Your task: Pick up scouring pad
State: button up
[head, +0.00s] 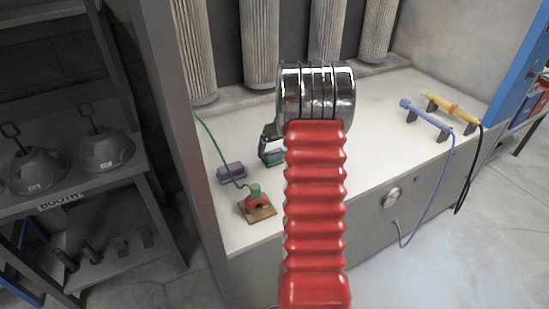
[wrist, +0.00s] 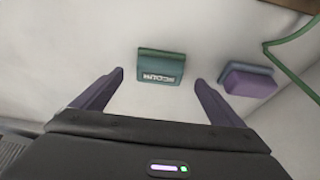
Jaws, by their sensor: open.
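The scouring pad (wrist: 160,60) is a dark teal block with a pale printed label on its front, too small to read surely. In the wrist view it lies on the white bench just beyond my gripper (wrist: 158,78), roughly centred between the two open fingers and apart from both. The gap between the fingers is empty. In the head view the teal pad (head: 275,157) shows at the left of my red arm, which partly hides it. A dark part of my gripper shows just above it; the rest is hidden behind the arm's chrome end.
A purple block (head: 231,173) lies left of the pad; the wrist view shows it (wrist: 248,81) to the right. A red-and-green device (head: 257,200) on a wooden base, with a green cord, stands nearer. Torches (head: 450,107) rest at right. Pleated filter columns (head: 260,40) stand behind.

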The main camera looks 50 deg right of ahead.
aim_at(274, 152)
jog(key=shift+f, duration=0.1)
jog(key=shift+x, duration=2.5)
jog(key=shift+w, duration=0.15)
jog(key=shift+c, duration=0.3)
jog(key=c, duration=1.2)
jog(key=shift+r, duration=0.2)
notch_tip(274, 152, up, 10)
jog(key=shift+f, duration=0.1)
